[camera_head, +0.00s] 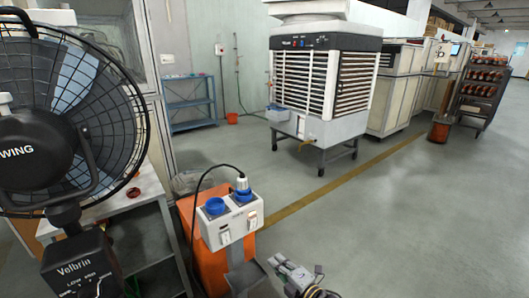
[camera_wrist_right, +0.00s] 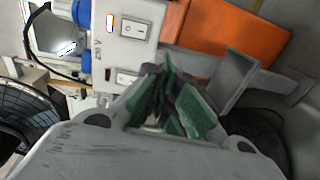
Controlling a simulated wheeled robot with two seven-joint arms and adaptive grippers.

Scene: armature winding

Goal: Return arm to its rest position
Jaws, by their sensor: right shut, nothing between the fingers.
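My right gripper (camera_head: 294,273) shows at the bottom of the head view, to the right of the socket box and apart from it. In the right wrist view its green-padded fingers (camera_wrist_right: 168,100) are drawn together with nothing between them. The white socket box (camera_head: 232,222) with blue sockets stands on an orange stand (camera_head: 207,262); a dark cable runs from its upper plug. In the right wrist view the box (camera_wrist_right: 130,30) with its rocker switches lies beyond the fingers. My left gripper is in neither view.
A large black fan (camera_head: 95,110) on a control box (camera_head: 82,265) fills the left side. A white air cooler (camera_head: 325,85) on wheels stands behind. A blue shelf (camera_head: 190,103) stands at the back wall. The grey floor (camera_head: 420,220) at right is clear.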

